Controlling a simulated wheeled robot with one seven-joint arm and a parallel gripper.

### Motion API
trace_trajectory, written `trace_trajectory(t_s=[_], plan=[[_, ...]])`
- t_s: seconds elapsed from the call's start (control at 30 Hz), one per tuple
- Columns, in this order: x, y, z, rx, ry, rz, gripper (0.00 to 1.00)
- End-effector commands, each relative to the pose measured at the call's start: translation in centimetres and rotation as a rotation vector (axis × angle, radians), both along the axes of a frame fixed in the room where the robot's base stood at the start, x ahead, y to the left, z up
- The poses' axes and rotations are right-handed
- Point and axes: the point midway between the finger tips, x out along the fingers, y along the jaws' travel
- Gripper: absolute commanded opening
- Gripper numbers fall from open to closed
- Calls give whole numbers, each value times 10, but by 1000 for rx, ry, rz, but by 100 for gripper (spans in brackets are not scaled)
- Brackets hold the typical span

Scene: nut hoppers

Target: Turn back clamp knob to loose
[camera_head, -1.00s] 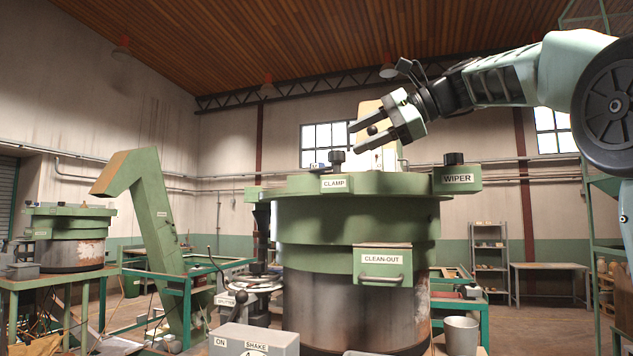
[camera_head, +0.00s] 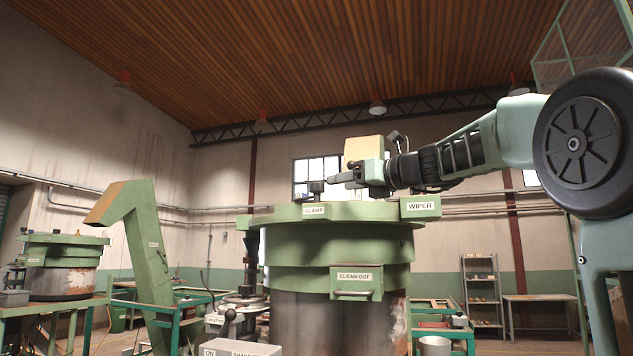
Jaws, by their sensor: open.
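The clamp knob (camera_head: 317,187) is a small black knob standing on the green bowl's rim, above the white CLAMP label (camera_head: 314,211). My gripper (camera_head: 338,179) is just right of the knob, at about its height, with its fingers pointing left. The fingers look edge-on, so the gap between them barely shows; the gripper is open. Nothing shows held in it. I cannot tell whether the fingertips touch the knob or are in front of or behind it.
The WIPER label (camera_head: 421,206) is on the rim at right, below my arm; its knob is not visible. The CLEAN-OUT drawer (camera_head: 356,284) is on the bowl's front. A grey switch box (camera_head: 240,348) stands low in front. Space above the bowl's left side is clear.

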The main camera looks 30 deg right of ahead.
Motion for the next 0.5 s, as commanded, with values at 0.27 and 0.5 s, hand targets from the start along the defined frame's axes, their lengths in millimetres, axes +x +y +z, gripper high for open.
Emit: trace_trajectory(t_s=[0.27,0.5], plan=[[54,16,3,0,2,3,53],[80,24,1,-2,0,2,53]])
